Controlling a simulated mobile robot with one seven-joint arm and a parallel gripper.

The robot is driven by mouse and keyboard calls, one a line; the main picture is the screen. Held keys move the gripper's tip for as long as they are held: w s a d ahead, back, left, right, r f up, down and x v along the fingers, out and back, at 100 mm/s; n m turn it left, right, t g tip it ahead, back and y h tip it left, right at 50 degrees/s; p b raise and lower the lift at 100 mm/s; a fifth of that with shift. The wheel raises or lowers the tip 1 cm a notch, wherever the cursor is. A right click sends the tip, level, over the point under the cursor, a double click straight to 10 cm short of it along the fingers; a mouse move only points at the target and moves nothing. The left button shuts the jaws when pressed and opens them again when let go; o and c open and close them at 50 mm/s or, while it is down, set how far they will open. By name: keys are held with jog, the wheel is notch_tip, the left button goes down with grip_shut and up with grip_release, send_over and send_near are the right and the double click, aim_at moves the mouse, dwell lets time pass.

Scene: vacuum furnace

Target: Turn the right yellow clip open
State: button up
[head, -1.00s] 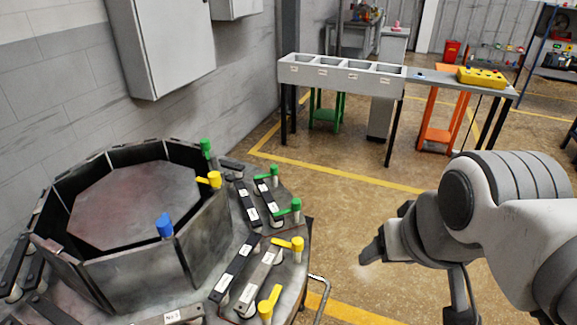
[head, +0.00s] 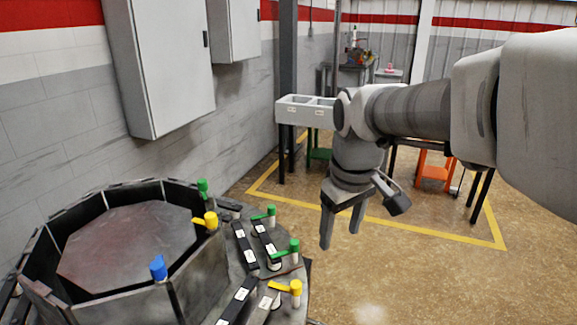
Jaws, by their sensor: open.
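Two yellow clips are in view. The one farther right (head: 294,289) stands on the furnace's outer ledge near the bottom of the picture, its lever pointing left. The other yellow clip (head: 210,220) sits at the rim of the furnace wall, its lever also pointing left. My gripper (head: 341,238) hangs open and empty with its fingers pointing down. It is above and to the right of the right clip in the picture, apart from it, over the floor beside the furnace. My gripper hides none of the clips.
Green clips (head: 292,249) and dark labelled bars (head: 245,245) crowd the ledge beside the right yellow clip. A blue clip (head: 158,268) is on the near furnace wall (head: 120,307). Grey cabinets (head: 158,60) hang on the wall. The floor right of the furnace is clear.

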jog(key=w+a+f+n+g, duration=0.2)
jog(key=w+a+f+n, duration=0.1)
jog(key=w+f, duration=0.3)
jog(key=n+g, duration=0.1)
jog(key=n, duration=0.1)
send_near(297, 283)
jog(key=f, duration=0.3)
jog(key=f+b, duration=0.1)
jog(key=f, duration=0.3)
jog(key=f+b, duration=0.1)
jog(key=f, duration=0.2)
jog(key=shift+s+a+f, duration=0.1)
jog(key=shift+s+f, duration=0.2)
jog(key=shift+s, duration=0.05)
grip_shut()
jog(key=shift+r, duration=0.1)
dwell(0.5)
